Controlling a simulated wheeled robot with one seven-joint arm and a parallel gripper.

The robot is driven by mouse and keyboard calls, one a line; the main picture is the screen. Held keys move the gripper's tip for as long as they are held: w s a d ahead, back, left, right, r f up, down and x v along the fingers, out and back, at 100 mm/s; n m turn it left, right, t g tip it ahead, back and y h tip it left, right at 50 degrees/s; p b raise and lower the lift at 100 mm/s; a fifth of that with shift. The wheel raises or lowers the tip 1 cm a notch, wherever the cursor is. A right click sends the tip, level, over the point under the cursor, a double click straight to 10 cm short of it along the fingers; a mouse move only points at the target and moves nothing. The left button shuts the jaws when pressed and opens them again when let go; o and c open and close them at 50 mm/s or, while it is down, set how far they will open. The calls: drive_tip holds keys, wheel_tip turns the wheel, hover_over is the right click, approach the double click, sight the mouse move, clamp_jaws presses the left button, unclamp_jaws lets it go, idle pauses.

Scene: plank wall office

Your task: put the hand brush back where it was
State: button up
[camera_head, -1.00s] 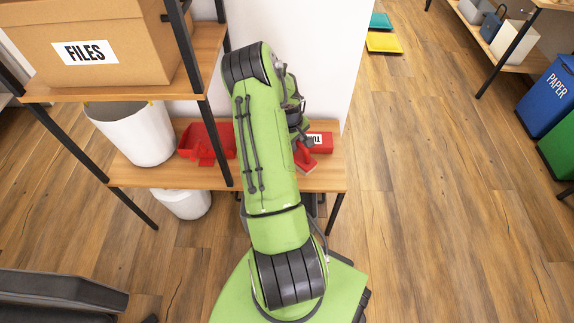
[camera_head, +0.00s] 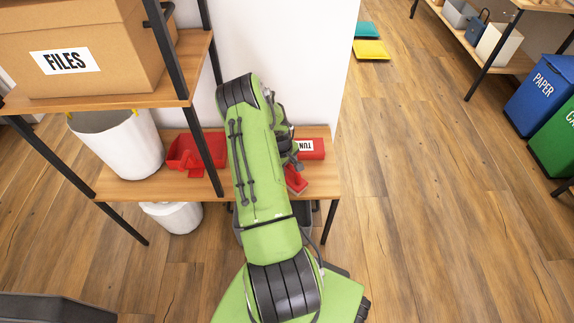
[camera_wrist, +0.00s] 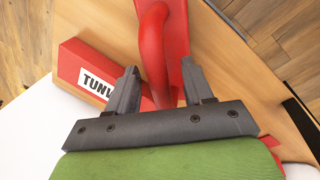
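The red hand brush (camera_head: 296,180) shows at the right end of the wooden shelf board, partly hidden by my arm. In the wrist view its curved red handle (camera_wrist: 154,50) runs between my fingers. My gripper (camera_wrist: 160,75) is open, with one finger on each side of the handle and a gap visible beside it. I cannot tell whether the brush rests fully on the board.
A red box (camera_head: 312,148) lettered "TUN" lies just behind the brush. A white bin (camera_head: 130,150) stands on the board's left. A files box (camera_head: 75,55) sits on the shelf above. Dark shelf posts (camera_head: 200,130) stand left of my arm. Open floor lies right.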

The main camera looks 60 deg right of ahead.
wheel_tip(320, 180, up, 12)
drive_tip(key=a+p, duration=0.2)
drive_tip(key=p, duration=0.1)
drive_tip(key=shift+w+a+r+p, duration=0.15)
drive_tip(key=shift+w+p, duration=0.25)
drive_tip(key=shift+w, duration=0.05)
drive_tip(key=w+a+r+t, duration=0.1)
drive_tip(key=w+a+r, duration=0.2)
drive_tip(key=a+r, duration=0.4)
drive_tip(key=w+a+r+n+t, duration=0.1)
drive_tip(key=w+a+r, duration=0.3)
drive_tip(key=a+r, duration=0.25)
drive_tip(key=w+a+r+t, duration=0.2)
drive_tip(key=w+a+r, duration=0.1)
drive_tip(key=a+r, duration=0.35)
drive_tip(key=s+a+r+n+t+y, duration=0.1)
drive_tip(key=s+a+r, duration=0.3)
drive_tip(key=s+a, duration=0.3)
drive_tip(key=s+a+r+n+t+y, duration=0.1)
drive_tip(key=s+a+r, duration=0.4)
drive_tip(key=a, duration=0.7)
drive_tip(key=shift+s+n, duration=0.3)
drive_tip(key=shift+s, duration=0.7)
drive_tip(key=shift+r, duration=0.1)
wheel_tip(320, 180, up, 12)
drive_tip(key=p, duration=1.1)
drive_tip(key=shift+p, duration=0.3)
